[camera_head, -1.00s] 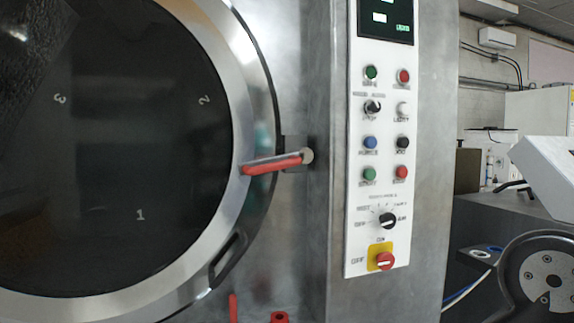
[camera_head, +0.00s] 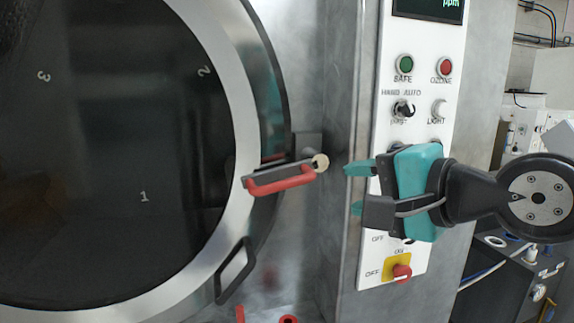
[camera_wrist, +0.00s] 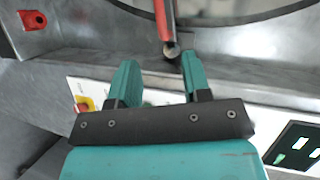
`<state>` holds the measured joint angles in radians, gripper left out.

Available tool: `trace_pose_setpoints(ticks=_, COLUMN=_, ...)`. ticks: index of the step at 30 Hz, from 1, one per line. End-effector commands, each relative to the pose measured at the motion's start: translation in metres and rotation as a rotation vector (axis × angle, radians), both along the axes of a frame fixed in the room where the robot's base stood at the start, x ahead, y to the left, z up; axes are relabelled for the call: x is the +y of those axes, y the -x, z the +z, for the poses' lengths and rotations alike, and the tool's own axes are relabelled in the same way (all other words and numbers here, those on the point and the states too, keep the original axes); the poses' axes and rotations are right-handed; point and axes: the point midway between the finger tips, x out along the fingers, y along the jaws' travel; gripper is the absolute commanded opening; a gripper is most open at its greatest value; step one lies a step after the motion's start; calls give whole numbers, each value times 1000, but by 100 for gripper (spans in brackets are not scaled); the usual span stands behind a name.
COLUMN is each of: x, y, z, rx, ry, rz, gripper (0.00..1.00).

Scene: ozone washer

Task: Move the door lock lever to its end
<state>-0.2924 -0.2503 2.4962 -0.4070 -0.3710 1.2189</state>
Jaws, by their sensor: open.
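The door lock lever (camera_head: 281,181) has a red grip and a pale round end. It lies nearly level across the right edge of the round washer door (camera_head: 240,130), its pale end to the right. In the wrist view the lever (camera_wrist: 165,22) points towards my gripper, its end just beyond and between the fingertips. My gripper (camera_head: 352,190) is open and empty, with teal fingers pointing left at the lever, apart from it in the head view. The fingertips also show in the wrist view (camera_wrist: 159,62).
The white control panel (camera_head: 376,262) with buttons and knobs is behind my gripper, which hides its middle. A black door handle (camera_head: 235,271) is below the lever. A red fitting (camera_wrist: 33,20) shows at upper left in the wrist view.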

Motion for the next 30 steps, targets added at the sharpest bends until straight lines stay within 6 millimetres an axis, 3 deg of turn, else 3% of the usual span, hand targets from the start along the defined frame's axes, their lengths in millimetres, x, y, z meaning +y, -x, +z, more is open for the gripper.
trace_pose_setpoints(ticks=5, x=15, y=-18, z=-7, rx=5, ry=-1, rz=1, gripper=44)
trace_pose_setpoints(ticks=21, x=80, y=-102, z=-33, rx=4, ry=1, rz=-3, gripper=44)
trace_pose_setpoints(ticks=30, x=100, y=-126, z=-43, rx=2, ry=0, rz=-5, gripper=44)
